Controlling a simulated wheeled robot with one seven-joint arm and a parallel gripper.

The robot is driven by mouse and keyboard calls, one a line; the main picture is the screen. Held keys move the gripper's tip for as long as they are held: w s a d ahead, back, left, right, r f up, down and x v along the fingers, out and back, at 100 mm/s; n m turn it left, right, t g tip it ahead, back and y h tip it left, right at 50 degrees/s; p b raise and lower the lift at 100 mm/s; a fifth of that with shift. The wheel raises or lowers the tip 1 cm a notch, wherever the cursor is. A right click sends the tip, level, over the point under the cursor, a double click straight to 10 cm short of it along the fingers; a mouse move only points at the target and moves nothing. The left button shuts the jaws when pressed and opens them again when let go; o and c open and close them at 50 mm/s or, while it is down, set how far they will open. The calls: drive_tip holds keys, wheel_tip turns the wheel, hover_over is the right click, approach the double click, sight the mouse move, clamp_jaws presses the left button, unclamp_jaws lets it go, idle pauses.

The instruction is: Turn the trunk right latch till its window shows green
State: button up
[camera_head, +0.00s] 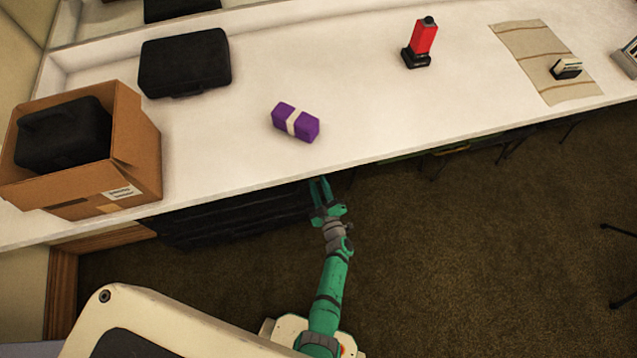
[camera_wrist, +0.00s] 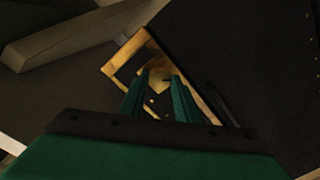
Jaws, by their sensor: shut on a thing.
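The trunk (camera_head: 235,217) is a dark, ribbed body under the counter's front edge in the head view. In the wrist view its dark face fills much of the picture, with a brass latch plate (camera_wrist: 116,70) set in it at a tilt. My gripper (camera_wrist: 160,84) has its two green fingers at the round brass knob (camera_wrist: 159,76) in the middle of the plate, shut on it. My gripper also shows in the head view (camera_head: 320,190), close to the trunk's right end. The latch's window colour cannot be made out; the fingers cover part of the plate.
The white counter (camera_head: 370,130) overhangs the trunk. On it are a cardboard box (camera_head: 140,150) with a black case, another black case (camera_head: 185,62), a purple block (camera_head: 304,126), a red device (camera_head: 422,38) and a striped cloth (camera_head: 530,45). Open carpet (camera_head: 480,260) lies to the right.

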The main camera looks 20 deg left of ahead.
drive_tip(key=n, duration=0.2)
drive_tip(key=shift+f+n, duration=0.1)
drive_tip(key=shift+n, duration=0.2)
drive_tip(key=shift+n+h, duration=0.3)
drive_tip(key=shift+n, duration=1.6)
drive_tip(key=shift+d, duration=0.1)
drive_tip(key=o, duration=1)
drive_tip(key=shift+s, duration=0.1)
drive_tip(key=shift+o, duration=0.2)
